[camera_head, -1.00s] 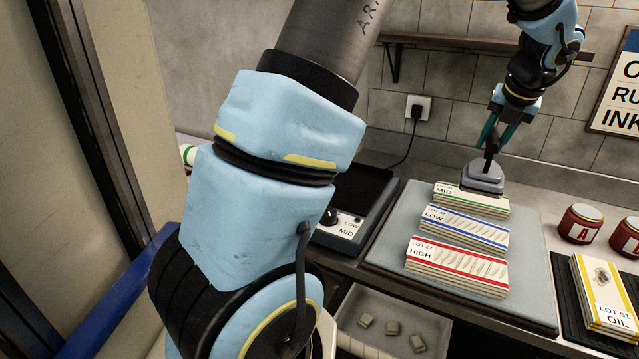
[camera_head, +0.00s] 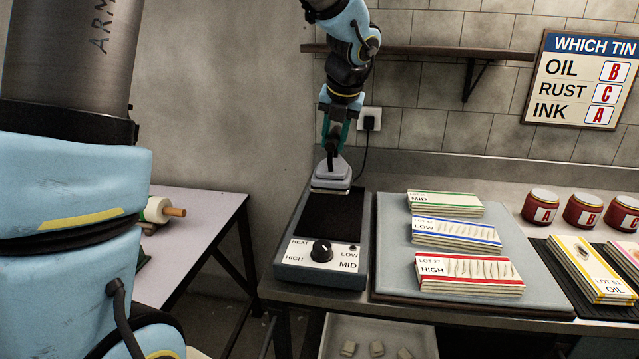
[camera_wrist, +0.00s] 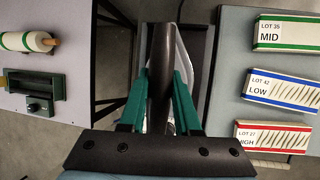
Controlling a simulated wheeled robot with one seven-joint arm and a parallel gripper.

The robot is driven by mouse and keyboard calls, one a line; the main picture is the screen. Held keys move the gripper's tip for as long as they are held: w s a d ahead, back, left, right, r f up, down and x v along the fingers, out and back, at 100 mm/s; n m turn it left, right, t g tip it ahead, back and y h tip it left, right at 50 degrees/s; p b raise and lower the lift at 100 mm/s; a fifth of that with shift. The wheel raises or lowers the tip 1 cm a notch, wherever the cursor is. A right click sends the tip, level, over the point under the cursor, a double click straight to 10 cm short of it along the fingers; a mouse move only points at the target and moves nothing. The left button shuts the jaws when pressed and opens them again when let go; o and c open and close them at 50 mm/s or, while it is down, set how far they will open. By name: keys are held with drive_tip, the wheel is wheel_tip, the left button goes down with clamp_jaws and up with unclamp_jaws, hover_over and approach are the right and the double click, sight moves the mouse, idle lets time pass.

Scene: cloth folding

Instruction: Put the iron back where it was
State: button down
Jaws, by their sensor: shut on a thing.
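The iron (camera_head: 331,174) has a pale grey body and an upright dark handle. My gripper (camera_head: 334,138) is shut on the handle from above, with a green finger on each side. The iron is over the rear end of the black pad (camera_head: 328,218) on the heat station (camera_head: 282,262); I cannot tell whether it touches. In the wrist view my gripper (camera_wrist: 158,88) holds the dark handle, and part of the iron (camera_wrist: 182,60) shows behind it. The station's knob (camera_head: 321,251) points toward MID.
A grey board (camera_head: 388,270) right of the station holds green, blue and red-striped cloth stacks (camera_head: 470,272). Red tins (camera_head: 584,211) and the OIL stack (camera_head: 590,270) are farther right. A side table (camera_head: 205,215) stands left, across a gap. A cord runs to the wall socket (camera_head: 369,119).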

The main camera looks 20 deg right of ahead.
sight(333, 177)
drive_tip(key=shift+f, duration=4.45)
drive_tip(key=shift+f, duration=0.1)
drive_tip(key=c, duration=0.6)
unclamp_jaws()
drive_tip(key=shift+f, duration=0.15)
